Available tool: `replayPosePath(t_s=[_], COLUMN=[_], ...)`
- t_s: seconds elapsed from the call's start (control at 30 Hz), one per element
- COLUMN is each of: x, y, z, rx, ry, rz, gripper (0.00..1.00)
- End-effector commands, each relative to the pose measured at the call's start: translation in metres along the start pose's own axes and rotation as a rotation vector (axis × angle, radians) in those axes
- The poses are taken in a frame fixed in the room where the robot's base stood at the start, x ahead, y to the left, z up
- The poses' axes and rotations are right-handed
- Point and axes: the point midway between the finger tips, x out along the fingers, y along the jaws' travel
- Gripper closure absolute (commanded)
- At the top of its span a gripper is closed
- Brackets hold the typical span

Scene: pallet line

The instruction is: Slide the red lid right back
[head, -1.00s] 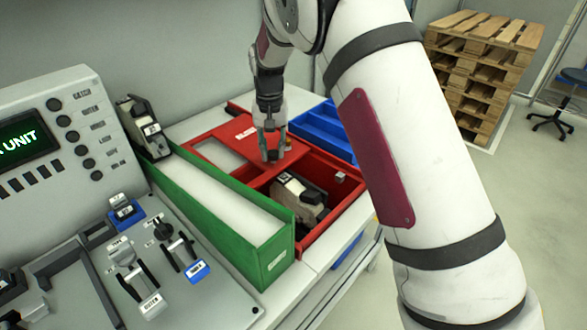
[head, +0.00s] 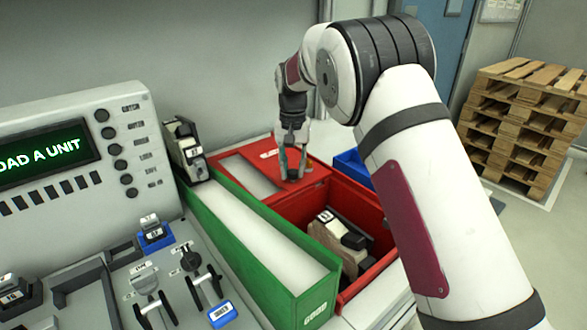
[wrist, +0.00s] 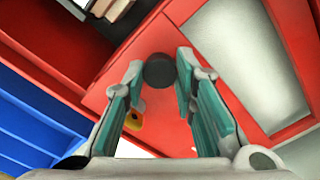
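The red lid (head: 276,158) lies over the back part of a red box (head: 374,268), and the front part of the box is open. The lid also shows in the wrist view (wrist: 170,118). My gripper (head: 293,174) points down at the lid near its front edge. In the wrist view my gripper (wrist: 161,68) has its fingertips on both sides of a dark round knob (wrist: 160,71) on the lid and looks closed on it. A dark and pale device (head: 340,240) sits in the open part.
A green bin (head: 255,255) stands along the left side of the box. A blue bin (head: 352,167) stands to its right. A control panel (head: 125,105) with a screen is at the left. Stacked pallets (head: 525,120) stand at the far right.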

Motion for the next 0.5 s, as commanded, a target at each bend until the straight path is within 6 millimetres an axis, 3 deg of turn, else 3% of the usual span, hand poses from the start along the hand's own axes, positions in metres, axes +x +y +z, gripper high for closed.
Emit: replayPosePath(t_s=[0.03, 0.1, 0.5], x=[-0.0001, -0.0001, -0.0081], y=[0.0001, 0.0001, 0.0001], z=[0.0, 0.0, -0.0003], rx=[0.0, 0.0, 0.0], ry=[0.0, 0.0, 0.001], rz=[0.0, 0.0, -0.001], gripper=[0.63, 0.54, 0.54])
